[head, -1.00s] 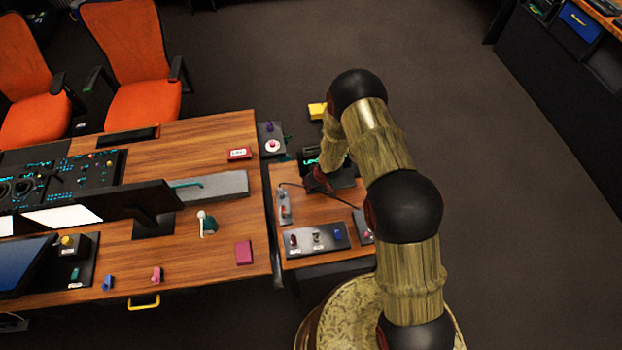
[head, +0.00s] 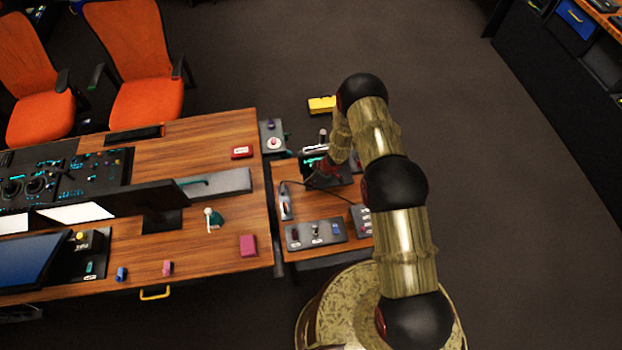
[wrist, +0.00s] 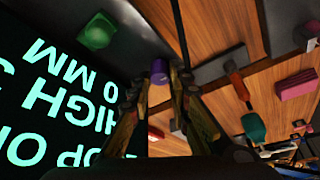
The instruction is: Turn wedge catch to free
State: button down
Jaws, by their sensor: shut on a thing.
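My gripper (wrist: 160,85) has its two fingers close together at the front of the wrist view. A purple knob (wrist: 158,70) sits between the fingertips, and the fingers are shut on it. Its lower part is hidden by the fingers. In the head view my gripper (head: 322,176) is at the dark screen panel (head: 345,180) on the small side table; its tips are too small to see clearly there. I cannot tell from any label which part is the wedge catch.
A dark screen with teal lettering (wrist: 60,100) fills the left of the wrist view, with a green knob (wrist: 97,30) above it. A grey switch panel (head: 316,232) lies at the table's front. A dark cable crosses the table. A yellow box (head: 322,104) lies beyond.

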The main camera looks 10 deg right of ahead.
dwell(0.4)
jog(key=c, duration=1.7)
grip_release()
jog(key=shift+o, duration=0.2)
jog(key=shift+d+r, duration=0.15)
jog(key=shift+r, duration=0.4)
jog(key=v, duration=1.1)
jog(key=shift+f, duration=0.15)
